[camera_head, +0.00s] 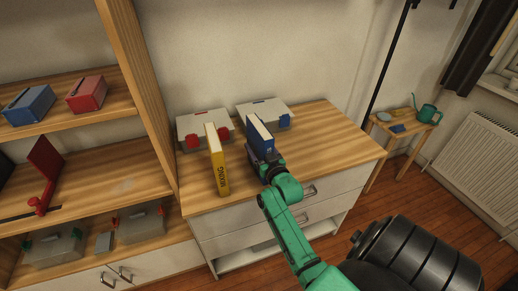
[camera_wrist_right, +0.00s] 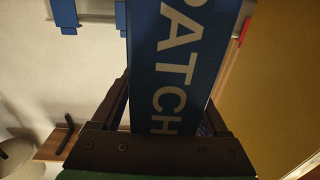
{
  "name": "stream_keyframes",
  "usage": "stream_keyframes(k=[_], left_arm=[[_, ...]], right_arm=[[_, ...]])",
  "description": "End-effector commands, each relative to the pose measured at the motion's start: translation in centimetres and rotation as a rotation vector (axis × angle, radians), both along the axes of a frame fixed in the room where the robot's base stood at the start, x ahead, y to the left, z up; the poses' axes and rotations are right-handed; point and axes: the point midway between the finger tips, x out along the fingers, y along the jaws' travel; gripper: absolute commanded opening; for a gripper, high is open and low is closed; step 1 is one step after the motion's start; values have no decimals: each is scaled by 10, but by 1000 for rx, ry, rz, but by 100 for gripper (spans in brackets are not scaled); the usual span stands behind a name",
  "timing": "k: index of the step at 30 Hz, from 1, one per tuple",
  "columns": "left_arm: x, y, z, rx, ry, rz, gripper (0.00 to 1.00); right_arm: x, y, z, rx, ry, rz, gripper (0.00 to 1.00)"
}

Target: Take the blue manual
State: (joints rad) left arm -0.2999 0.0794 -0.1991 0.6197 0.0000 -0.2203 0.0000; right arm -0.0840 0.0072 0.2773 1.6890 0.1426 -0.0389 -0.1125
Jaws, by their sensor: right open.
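The blue manual (camera_head: 259,135) stands upright on the wooden dresser top, right of an upright yellow manual (camera_head: 217,160). My right gripper (camera_head: 264,158) is at the near end of the blue manual. In the right wrist view the blue spine (camera_wrist_right: 175,60) with white letters "PATCH" lies between the two fingers of my right gripper (camera_wrist_right: 165,105). The gripper is open around it; whether either finger touches it I cannot tell. The lower part of the blue manual is hidden by the gripper in the head view. My left gripper does not show.
Two grey cases, one with red latches (camera_head: 190,122) and one with blue latches (camera_head: 275,105), stand behind the manuals. A wooden shelf (camera_head: 100,165) with boxes is at the left. The dresser top's right part is clear. A small table (camera_head: 400,128) holds a green watering can (camera_head: 427,115).

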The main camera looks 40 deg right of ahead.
Motion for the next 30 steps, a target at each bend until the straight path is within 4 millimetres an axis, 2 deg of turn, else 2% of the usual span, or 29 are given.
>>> stream_keyframes(k=[2,3,5,6,9,30], left_arm=[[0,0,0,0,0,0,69],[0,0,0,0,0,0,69],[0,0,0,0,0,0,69],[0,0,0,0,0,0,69],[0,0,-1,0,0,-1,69],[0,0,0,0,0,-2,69]], right_arm=[[0,0,-1,0,1,0,78],[0,0,-1,0,1,0,70],[-1,0,-1,0,1,0,47],[-1,0,-1,0,1,0,32],[-1,0,-1,0,1,0,0],[-1,1,-1,1,1,1,0]])
